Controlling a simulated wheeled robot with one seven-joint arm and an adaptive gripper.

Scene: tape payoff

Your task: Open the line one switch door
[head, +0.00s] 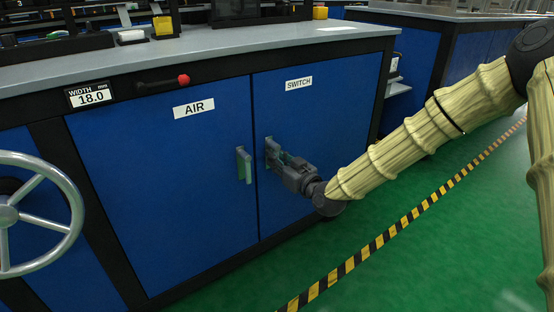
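The switch door (324,122) is the blue right-hand door of the cabinet, with a white SWITCH label (299,84) near its top. It looks shut, flush with the door beside it. Its handle sits near its left edge and is largely hidden by my gripper (273,152). My gripper reaches in from the right, with its fingers at the handle. Whether the fingers are closed on the handle or only around it is too small to tell.
The blue AIR door (165,190) is shut on the left, with a grey handle (244,165) close to my gripper. A handwheel (35,215) stands at far left. A red-tipped lever (183,79) juts out above. Green floor with a striped line (380,240) is clear in front.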

